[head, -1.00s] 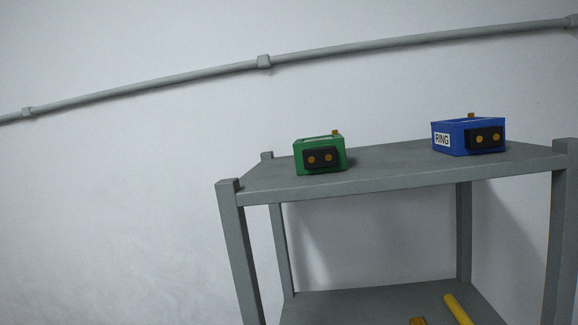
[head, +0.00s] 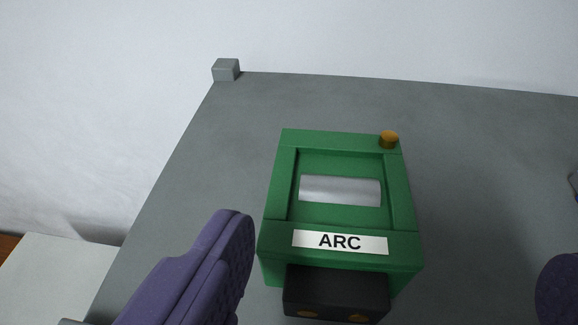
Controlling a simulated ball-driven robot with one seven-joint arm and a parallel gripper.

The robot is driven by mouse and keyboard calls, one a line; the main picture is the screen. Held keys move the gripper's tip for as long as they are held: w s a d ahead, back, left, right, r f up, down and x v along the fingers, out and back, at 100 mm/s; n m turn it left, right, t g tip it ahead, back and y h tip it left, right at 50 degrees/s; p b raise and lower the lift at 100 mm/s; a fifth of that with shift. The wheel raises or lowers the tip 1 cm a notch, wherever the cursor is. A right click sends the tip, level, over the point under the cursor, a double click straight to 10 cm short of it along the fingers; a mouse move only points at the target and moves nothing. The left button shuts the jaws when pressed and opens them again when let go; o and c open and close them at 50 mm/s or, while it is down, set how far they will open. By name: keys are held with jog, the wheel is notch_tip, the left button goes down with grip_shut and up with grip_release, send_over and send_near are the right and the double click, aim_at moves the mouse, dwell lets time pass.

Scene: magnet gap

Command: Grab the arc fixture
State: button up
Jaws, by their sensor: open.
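The arc fixture (head: 407,210) is a green open-topped box with a white ARC label, a silver cylinder (head: 340,190) lying in its recess and an orange knob on its far right corner. A black block with orange dots is on its near face. It stands on the grey shelf top (head: 140,245). My gripper (head: 395,255) is open, with purple padded fingers. The left finger is just left of the fixture's near end; the right finger is partly seen at the right edge, farther from the box. Nothing is between the fingers' pads in contact.
The shelf's corner post (head: 226,70) rises at the far left. Part of a blue thing (head: 574,183) shows at the right edge. The shelf top is clear around the fixture. A white wall (head: 400,35) stands behind.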

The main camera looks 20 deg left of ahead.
aim_at(339, 205)
jog(key=shift+w+a+r+g+y+p, duration=0.15)
jog(key=shift+a+g+y+p, duration=0.3)
jog(key=shift+p, duration=0.5)
jog(key=shift+w+a+f+y, duration=0.15)
jog(key=shift+f, duration=0.4)
jog(key=shift+w+a+f+y, duration=0.1)
jog(key=shift+f, duration=0.4)
jog(key=x, duration=0.7)
jog(key=shift+s, duration=0.15)
jog(key=shift+c, duration=0.8)
jog(key=c, duration=1.1)
jog(key=shift+c, duration=0.8)
jog(key=shift+r, duration=0.15)
